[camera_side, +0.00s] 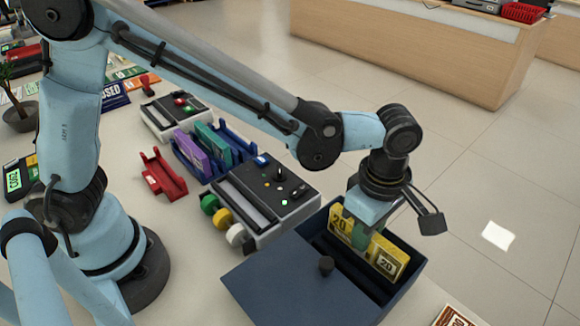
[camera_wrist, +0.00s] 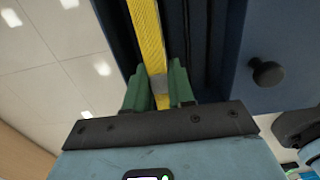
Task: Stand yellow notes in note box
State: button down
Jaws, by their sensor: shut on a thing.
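The yellow notes (camera_side: 388,258) are a bundle marked 20, standing on its long edge inside the open part of the dark blue note box (camera_side: 407,287). My gripper (camera_side: 362,236) points down into the box, its green fingers shut around the middle of the bundle. In the wrist view the notes (camera_wrist: 150,40) show as a yellow strip between the green fingers (camera_wrist: 161,88), running along the box (camera_wrist: 228,45). The lower edge of the notes is hidden, so I cannot tell whether it touches the box floor.
A dark lid (camera_side: 285,285) with a round knob (camera_side: 326,265) covers the near left part of the box. A grey machine (camera_side: 262,195) with coloured knobs stands behind. A blue rack (camera_side: 213,150) holds purple and green bundles, beside a red holder (camera_side: 163,175).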

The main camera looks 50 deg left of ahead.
jog(key=shift+f, duration=1.1)
jog(key=c, duration=0.9)
grip_release()
jog(key=shift+r, duration=0.1)
jog(key=shift+r, duration=3.5)
jog(key=shift+a, duration=0.1)
jog(key=s+a+r+m+t, duration=0.1)
jog(key=a+m+t, duration=0.1)
jog(key=a+m, duration=0.4)
jog(key=s+a+r+m+t, duration=0.1)
jog(key=s+a+m+t, duration=0.1)
jog(key=a+m, duration=0.4)
jog(key=s+a+r+m+t, duration=0.1)
jog(key=a+m+t, duration=0.2)
jog(key=a, duration=0.9)
jog(key=shift+s+a+r+m, duration=0.1)
jog(key=shift+s+m, duration=0.1)
jog(key=shift+m, duration=0.55)
jog(key=shift+s+a+r+m, duration=0.1)
jog(key=shift+s+m, duration=0.05)
jog(key=shift+m, duration=0.6)
